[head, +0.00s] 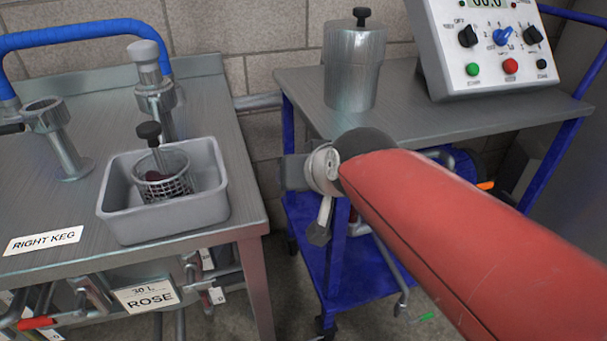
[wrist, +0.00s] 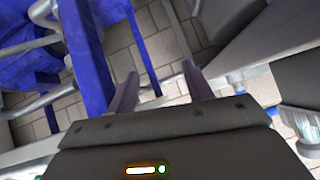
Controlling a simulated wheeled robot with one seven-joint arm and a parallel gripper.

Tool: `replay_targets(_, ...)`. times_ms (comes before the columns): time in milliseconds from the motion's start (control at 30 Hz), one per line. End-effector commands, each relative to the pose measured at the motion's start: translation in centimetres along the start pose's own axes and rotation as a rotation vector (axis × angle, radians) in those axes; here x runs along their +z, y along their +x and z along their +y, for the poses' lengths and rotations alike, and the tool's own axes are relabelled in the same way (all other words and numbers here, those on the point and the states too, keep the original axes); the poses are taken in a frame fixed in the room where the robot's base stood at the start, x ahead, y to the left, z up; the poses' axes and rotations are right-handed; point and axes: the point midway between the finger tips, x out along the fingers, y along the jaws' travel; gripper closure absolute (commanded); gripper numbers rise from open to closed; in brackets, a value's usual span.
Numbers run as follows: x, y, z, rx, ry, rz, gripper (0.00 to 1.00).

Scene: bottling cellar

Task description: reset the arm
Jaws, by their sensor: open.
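My gripper (wrist: 161,88) is open in the wrist view, its two fingers apart with nothing between them. Floor and metal frame parts show beyond the fingertips. In the head view my red arm reaches in from the lower right, and its wrist end hangs in the gap between the bench and the blue cart. The fingers cannot be made out clearly there.
The steel bench (head: 30,205) at left bears a grey tub (head: 120,208) with a wire basket (head: 165,187) in it. The blue-framed cart (head: 440,115) at right bears a lidded steel canister (head: 352,70) and a control box (head: 485,50). Pipes (head: 75,290) run under the bench.

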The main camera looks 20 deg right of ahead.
Motion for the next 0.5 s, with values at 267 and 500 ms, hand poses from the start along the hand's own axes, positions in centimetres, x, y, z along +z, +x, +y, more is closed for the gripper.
replay_targets(267, 5.6, -1.8, 1.4, 0.046, -0.049, -0.145, 0.49)
replay_targets(500, 13.3, -4.6, 3.8, 0.130, -0.107, -0.362, 0.49)
